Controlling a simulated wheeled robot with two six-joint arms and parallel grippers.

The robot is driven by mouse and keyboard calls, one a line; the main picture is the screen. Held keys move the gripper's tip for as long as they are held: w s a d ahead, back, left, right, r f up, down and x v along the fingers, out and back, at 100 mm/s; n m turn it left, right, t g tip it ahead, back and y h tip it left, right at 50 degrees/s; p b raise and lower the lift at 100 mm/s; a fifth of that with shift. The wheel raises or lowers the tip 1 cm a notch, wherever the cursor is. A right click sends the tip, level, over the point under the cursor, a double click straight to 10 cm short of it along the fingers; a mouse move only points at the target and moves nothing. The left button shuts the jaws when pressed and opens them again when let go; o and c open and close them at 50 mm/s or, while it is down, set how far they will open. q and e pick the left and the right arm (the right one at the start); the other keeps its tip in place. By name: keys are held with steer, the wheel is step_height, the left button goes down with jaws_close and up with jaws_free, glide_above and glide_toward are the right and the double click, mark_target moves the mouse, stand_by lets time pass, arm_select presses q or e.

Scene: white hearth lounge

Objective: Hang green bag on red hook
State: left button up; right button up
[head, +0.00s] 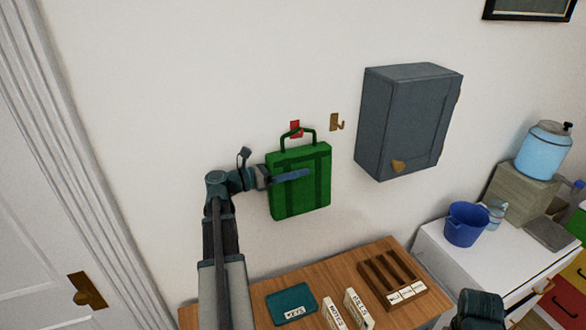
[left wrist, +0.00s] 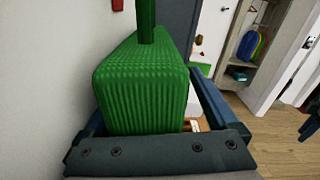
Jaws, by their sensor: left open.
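The green bag (head: 316,188) is upright against the white wall, its handle loop crossing the red hook (head: 294,126). I cannot tell for certain whether the handle bears on the hook. My left gripper (head: 296,174) is open at the bag's upper body, one finger across its front. In the left wrist view the green bag (left wrist: 140,88) stands between the two spread fingers, and the right finger looks apart from it. A bit of the red hook (left wrist: 117,5) shows at the top there. My right gripper's fingers are not seen.
A brass hook (head: 336,122) and a grey wall cabinet (head: 404,120) are right of the bag. Below is a wooden table (head: 262,289) with a teal box (head: 291,302), a slotted tray (head: 394,281) and labelled blocks. A blue bucket (head: 466,224) stands on a white counter.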

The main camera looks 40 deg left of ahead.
arm_select(q)
steer(key=v, duration=1.4)
stand_by(0.4)
